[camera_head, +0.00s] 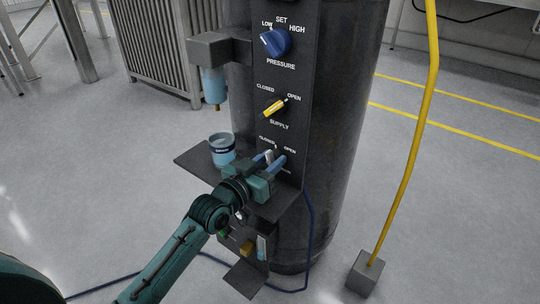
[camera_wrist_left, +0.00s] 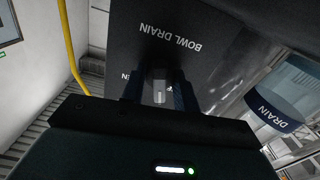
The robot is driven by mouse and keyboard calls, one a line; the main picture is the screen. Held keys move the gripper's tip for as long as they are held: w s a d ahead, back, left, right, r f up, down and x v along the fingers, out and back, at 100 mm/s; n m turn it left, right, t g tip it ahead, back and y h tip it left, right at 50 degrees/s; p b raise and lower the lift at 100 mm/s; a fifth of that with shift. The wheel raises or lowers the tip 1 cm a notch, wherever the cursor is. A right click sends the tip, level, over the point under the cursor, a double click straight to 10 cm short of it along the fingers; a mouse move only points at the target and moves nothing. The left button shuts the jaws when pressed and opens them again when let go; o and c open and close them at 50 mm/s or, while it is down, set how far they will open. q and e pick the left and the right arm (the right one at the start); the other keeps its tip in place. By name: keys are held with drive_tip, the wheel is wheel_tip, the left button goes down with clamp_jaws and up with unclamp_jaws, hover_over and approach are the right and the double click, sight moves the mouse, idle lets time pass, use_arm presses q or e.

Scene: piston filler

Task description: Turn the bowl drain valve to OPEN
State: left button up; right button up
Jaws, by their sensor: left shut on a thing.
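The bowl drain valve is the lowest control on the dark panel, under CLOSED and OPEN labels. Its small grey handle (camera_wrist_left: 159,91) shows between my fingers in the left wrist view, below the upside-down BOWL DRAIN label. My left gripper (camera_head: 272,160) reaches the panel from below left, its blue fingers on either side of the handle, shut on it. It also shows in the left wrist view (camera_wrist_left: 158,95). The fingers hide much of the valve in the head view, so I cannot tell exactly where its handle points. My right gripper is in neither view.
A clear cup (camera_head: 222,150) with a dark DRAIN band stands on the shelf (camera_head: 195,162) left of the gripper. Above are a yellow supply handle (camera_head: 275,107) and a blue pressure knob (camera_head: 275,42). A filter bowl (camera_head: 213,84) hangs left. A yellow pole (camera_head: 414,135) stands right.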

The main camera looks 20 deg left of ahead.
use_arm(q)
drive_tip(key=shift+r+m+p, duration=0.15)
drive_tip(key=shift+m+p, duration=0.4)
drive_tip(key=shift+m, duration=0.45)
drive_tip(key=shift+m+p, duration=0.3)
drive_tip(key=shift+m, duration=0.2)
drive_tip(key=m+p, duration=0.2)
drive_tip(key=m, duration=0.2)
drive_tip(key=shift+m+p, duration=0.35)
drive_tip(key=shift+m, duration=0.75)
drive_tip(key=m, duration=0.2)
drive_tip(key=shift+m+p, duration=0.3)
drive_tip(key=shift+m, duration=0.5)
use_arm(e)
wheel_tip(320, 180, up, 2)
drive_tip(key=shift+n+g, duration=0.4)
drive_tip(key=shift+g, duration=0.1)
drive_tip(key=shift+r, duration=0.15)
